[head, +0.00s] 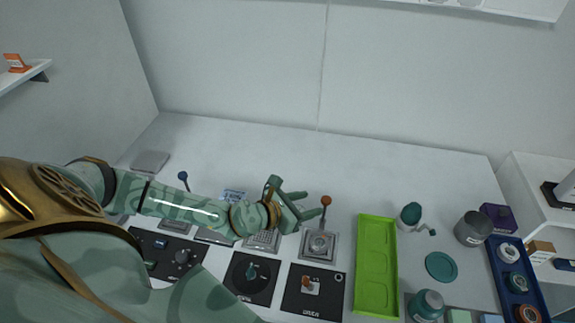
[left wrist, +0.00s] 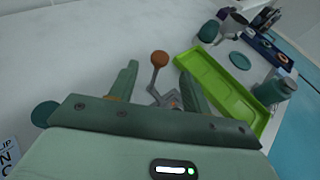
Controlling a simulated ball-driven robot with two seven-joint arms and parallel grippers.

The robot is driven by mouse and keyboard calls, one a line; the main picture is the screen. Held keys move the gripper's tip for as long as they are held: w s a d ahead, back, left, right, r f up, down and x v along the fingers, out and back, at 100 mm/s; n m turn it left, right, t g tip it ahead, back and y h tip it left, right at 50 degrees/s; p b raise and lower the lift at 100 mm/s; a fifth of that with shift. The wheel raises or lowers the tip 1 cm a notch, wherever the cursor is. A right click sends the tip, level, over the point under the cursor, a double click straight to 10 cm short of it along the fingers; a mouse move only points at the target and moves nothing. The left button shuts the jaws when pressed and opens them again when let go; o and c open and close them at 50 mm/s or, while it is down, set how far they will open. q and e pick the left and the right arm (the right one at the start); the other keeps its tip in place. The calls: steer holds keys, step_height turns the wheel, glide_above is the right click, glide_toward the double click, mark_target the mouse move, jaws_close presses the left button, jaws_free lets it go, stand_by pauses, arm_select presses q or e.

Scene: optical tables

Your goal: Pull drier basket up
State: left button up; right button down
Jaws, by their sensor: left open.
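A grey square device (head: 319,246) with a round top stands on the table, with a lever ending in an orange ball knob (head: 326,200). It may be the drier, but I see no label that says so, and I cannot make out a basket. My left gripper (head: 311,204) is open and empty, just left of the knob in the head view. In the left wrist view the orange knob (left wrist: 159,57) and its grey lever (left wrist: 154,78) show between the two fingers, near and beyond the tips. The device's body is partly hidden there behind the gripper. My right gripper is not in view.
A green tray (head: 376,285) lies right of the device. A dark teal egg-shaped thing (head: 411,213), a grey cup (head: 473,228) and a teal disc (head: 441,266) stand farther right. A blue-knobbed lever (head: 183,176) stands behind my forearm. Black panels (head: 318,306) lie in front.

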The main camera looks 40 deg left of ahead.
arm_select(q)
steer(key=v, duration=0.6)
steer(key=shift+s+r, duration=0.2)
steer(key=shift+s, duration=0.15)
steer(key=shift+s+f, duration=0.1)
